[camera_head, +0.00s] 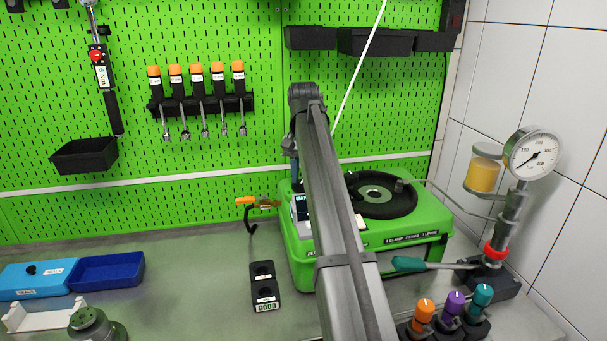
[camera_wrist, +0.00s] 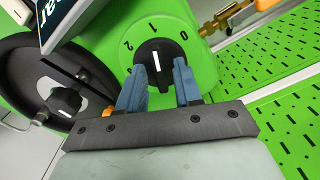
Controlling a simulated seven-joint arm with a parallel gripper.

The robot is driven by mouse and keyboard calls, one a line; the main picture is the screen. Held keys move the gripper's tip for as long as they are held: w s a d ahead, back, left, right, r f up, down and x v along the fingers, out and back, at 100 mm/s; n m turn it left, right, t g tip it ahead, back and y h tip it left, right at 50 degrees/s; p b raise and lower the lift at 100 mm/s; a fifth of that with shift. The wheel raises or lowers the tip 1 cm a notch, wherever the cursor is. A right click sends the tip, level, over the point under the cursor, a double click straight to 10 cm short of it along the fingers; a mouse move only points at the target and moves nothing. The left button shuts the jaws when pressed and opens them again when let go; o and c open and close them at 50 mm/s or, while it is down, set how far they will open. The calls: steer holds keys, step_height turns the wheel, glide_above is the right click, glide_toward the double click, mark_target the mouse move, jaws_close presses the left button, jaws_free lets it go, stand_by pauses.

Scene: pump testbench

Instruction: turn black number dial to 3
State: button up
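The black number dial (camera_wrist: 155,61) sits on the green housing in the wrist view. It has a white pointer line lying nearly upright in the picture, in line with the 1. The numbers 0, 1 and 2 show around its top; I see no 3, and the area by the left finger is covered. My gripper (camera_wrist: 160,72) is open, its blue fingers at either side of the dial's lower part. I cannot tell if they touch it.
In the wrist view, a black ring (camera_wrist: 20,60) with a black knob (camera_wrist: 63,101) and a display (camera_wrist: 60,18) lie left of the dial. A brass fitting (camera_wrist: 222,20) is upper right. In the head view, a gauge (camera_head: 533,153) and several coloured knobs (camera_head: 453,305) stand right.

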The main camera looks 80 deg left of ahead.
jaws_close()
steer(key=shift+n, duration=0.3)
steer(key=n, duration=1.9)
stand_by(0.3)
steer(key=shift+n, duration=0.3)
stand_by(0.3)
steer(key=shift+o, duration=0.6)
jaws_free()
